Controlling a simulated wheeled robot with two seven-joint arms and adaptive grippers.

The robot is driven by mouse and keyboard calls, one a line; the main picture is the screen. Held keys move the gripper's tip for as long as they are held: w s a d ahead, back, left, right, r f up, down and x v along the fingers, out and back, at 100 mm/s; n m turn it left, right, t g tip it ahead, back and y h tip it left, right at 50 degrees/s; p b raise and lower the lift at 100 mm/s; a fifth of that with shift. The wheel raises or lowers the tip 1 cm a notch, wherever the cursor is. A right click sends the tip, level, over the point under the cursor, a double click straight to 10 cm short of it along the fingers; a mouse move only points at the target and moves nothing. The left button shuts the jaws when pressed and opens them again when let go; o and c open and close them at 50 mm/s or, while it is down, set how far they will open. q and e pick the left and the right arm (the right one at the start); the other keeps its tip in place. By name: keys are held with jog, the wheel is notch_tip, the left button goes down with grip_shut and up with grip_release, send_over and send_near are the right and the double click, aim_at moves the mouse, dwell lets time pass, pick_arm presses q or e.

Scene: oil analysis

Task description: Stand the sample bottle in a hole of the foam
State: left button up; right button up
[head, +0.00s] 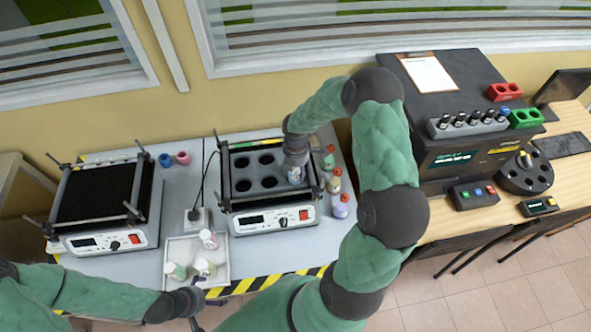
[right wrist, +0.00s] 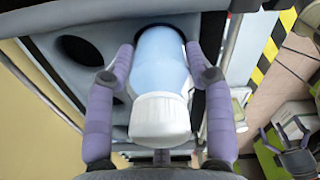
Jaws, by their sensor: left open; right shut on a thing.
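The sample bottle (right wrist: 162,75), pale blue with a white cap, is between the fingers of my right gripper (right wrist: 162,80) in the right wrist view. Its far end is at a dark hole of the grey foam (right wrist: 60,22) and seems to be inside it; the depth cannot be told. In the head view my right gripper (head: 296,168) is over the right side of the foam (head: 256,171), and the arm hides most of the bottle. Several other holes show dark and empty. My left gripper (head: 194,303) is open and empty by the front of the white tray.
The white tray (head: 185,247) holds several small bottles. More bottles (head: 334,182) stand right of the shaker (head: 270,222) with the foam. Clamp bars and posts (head: 219,140) frame the foam. Another shaker (head: 98,195) stands left. Pink and blue cups (head: 182,157) stand between.

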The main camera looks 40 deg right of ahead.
jog(key=shift+f, duration=0.15)
jog(key=o, duration=1.3)
jog(key=shift+f, duration=0.1)
notch_tip(320, 180, up, 12)
jog(key=shift+r+p, duration=0.2)
jog(key=shift+p, duration=0.25)
